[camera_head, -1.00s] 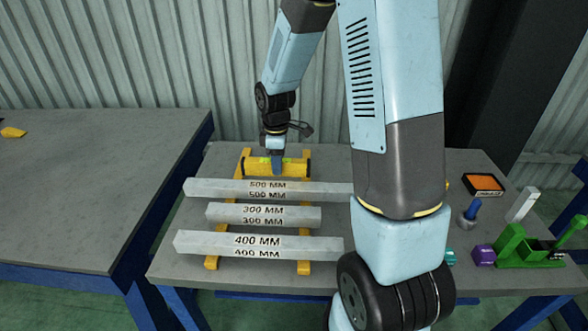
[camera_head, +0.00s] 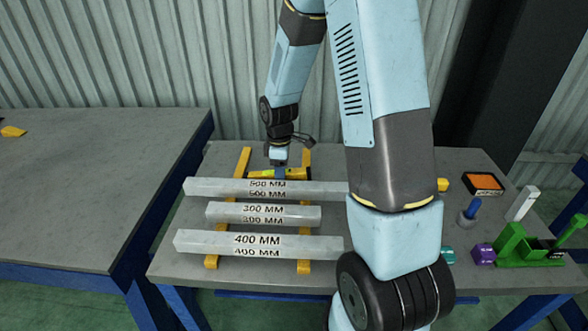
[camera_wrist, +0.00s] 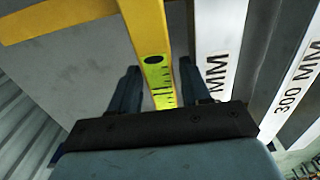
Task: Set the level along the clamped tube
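The level (camera_head: 299,175) is a yellow bar behind the 500 MM tube, which hides part of it in the head view. In the wrist view the level (camera_wrist: 146,30) runs between my fingers, its green vial turned to the camera. My gripper (camera_head: 279,172) points down at the level. In the wrist view my gripper (camera_wrist: 158,68) is open around the level, with a narrow gap on each side. The 500 MM tube (camera_head: 220,187), 300 MM tube (camera_head: 225,212) and 400 MM tube (camera_head: 205,242) lie in parallel rows. I cannot make out a clamped tube.
Yellow rails (camera_head: 211,262) run under the tubes on the grey table (camera_head: 170,270). To the right are a green clamp-like fixture (camera_head: 515,245), a purple block (camera_head: 483,254), a blue-handled tool (camera_head: 470,210) and an orange-topped box (camera_head: 484,183). My arm hides the table's middle right.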

